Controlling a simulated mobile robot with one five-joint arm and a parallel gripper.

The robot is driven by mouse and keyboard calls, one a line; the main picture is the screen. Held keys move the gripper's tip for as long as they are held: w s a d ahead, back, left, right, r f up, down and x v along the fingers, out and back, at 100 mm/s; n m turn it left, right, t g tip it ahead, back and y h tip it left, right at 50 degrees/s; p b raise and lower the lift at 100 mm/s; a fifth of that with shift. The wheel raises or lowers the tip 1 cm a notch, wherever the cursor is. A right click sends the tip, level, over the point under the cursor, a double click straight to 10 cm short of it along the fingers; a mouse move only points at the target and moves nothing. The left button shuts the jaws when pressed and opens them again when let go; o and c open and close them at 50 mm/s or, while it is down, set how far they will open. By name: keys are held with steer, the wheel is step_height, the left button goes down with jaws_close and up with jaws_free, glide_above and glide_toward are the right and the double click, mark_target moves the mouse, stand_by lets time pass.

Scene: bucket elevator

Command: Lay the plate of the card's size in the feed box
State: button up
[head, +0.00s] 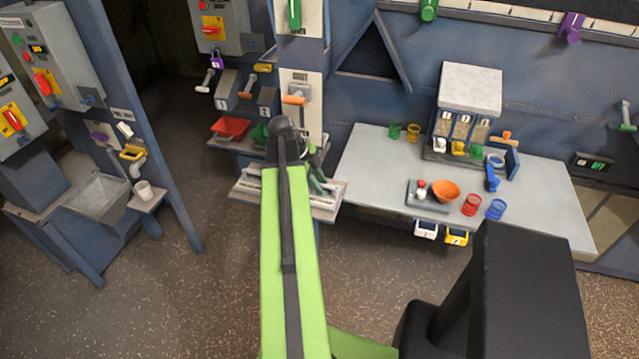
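My green arm reaches up the middle of the head view. My gripper (318,181) is at its far end, low over a light slotted ledge (328,203) at the foot of a pillar. The gripper is small and partly behind my arm, so I cannot tell whether it is open or holds anything. A grey open-topped hopper (97,198) stands at the left, well apart from the gripper; it may be the feed box. I cannot make out a plate or a readable size card.
A grey table (375,185) at the right holds coloured cups, an orange bowl (446,191) and a dispenser (470,90). A red tray (230,128) sits on a shelf behind the arm. A blue post (150,135) stands right of the hopper. Open floor lies in front.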

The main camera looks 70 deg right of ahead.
steer(key=shift+o, duration=0.3)
steer(key=shift+r, duration=0.2)
steer(key=p+v, duration=1.1)
steer(key=v, duration=0.1)
steer(key=shift+f, duration=0.1)
